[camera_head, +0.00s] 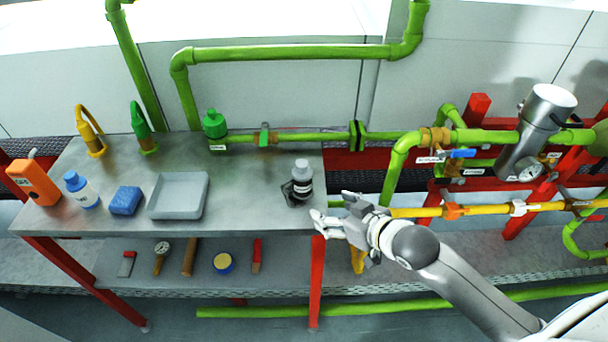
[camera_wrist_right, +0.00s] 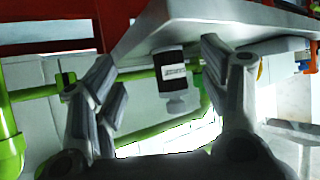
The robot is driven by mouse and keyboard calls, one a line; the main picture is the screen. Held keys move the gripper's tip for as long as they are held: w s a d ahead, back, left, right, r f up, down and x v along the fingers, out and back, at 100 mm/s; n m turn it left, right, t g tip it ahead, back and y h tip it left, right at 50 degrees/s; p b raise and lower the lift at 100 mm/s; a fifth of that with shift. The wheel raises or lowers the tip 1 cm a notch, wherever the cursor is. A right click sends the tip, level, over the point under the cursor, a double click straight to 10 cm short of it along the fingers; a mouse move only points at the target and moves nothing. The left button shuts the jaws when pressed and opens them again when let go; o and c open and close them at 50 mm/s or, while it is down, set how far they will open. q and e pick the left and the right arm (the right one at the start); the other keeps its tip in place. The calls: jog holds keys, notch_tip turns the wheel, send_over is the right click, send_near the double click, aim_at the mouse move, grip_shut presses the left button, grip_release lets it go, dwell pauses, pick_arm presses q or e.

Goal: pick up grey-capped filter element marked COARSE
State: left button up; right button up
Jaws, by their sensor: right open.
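The filter element (camera_head: 302,180) stands upright on the right end of the grey metal bench top, with a grey cap, a dark body and a white label band too small to read here. In the right wrist view the filter element (camera_wrist_right: 172,72) appears upside down, between and beyond the fingers, its label blurred. My right gripper (camera_head: 330,212) is open and empty at the bench's front right corner, in front and to the right of the element, apart from it. The right gripper's fingers (camera_wrist_right: 160,72) also show spread in the wrist view. My left gripper is out of view.
A grey tray (camera_head: 178,217), blue sponge (camera_head: 125,201), white bottle with blue cap (camera_head: 82,190) and orange device (camera_head: 34,182) occupy the bench's left part. Bench top between tray and element is clear. A yellow pipe (camera_head: 480,209) runs right of my gripper. Tools lie on the lower shelf (camera_head: 205,244).

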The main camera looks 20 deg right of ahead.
jog(key=t+y, duration=0.1)
send_near(309, 180)
jog(key=shift+w+a+f+n, duration=0.3)
jog(key=shift+w+f, duration=0.3)
jog(key=shift+f, duration=0.15)
jog(key=shift+w+r, duration=0.2)
jog(key=shift+w, duration=0.45)
jog(key=x, duration=0.4)
jog(key=shift+w+a+p, duration=0.15)
jog(key=shift+a+p, duration=0.1)
jog(key=shift+p, duration=0.1)
jog(key=shift+p+x, duration=0.5)
jog(key=shift+x, duration=2.3)
jog(key=c, duration=1.1)
jog(key=shift+c, duration=0.4)
